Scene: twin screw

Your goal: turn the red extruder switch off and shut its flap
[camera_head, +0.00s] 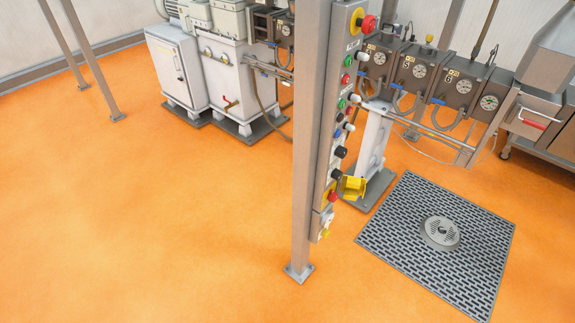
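A narrow grey control panel (332,70) is fixed along an upright metal post (306,130) in the middle of the view. Low on the panel is a red switch (331,196) on a yellow base. A yellow flap (353,187) sticks out to the right beside it and looks open. The switch is seen from the side and is small, so I cannot tell its setting. Neither of my grippers shows in this view.
A red mushroom button (369,24) sits at the panel's top, with several buttons and knobs below. Extruder units with gauges (419,71) stand behind. A floor grate with a round drain (440,232) lies at the right. The orange floor (150,220) is clear at the left.

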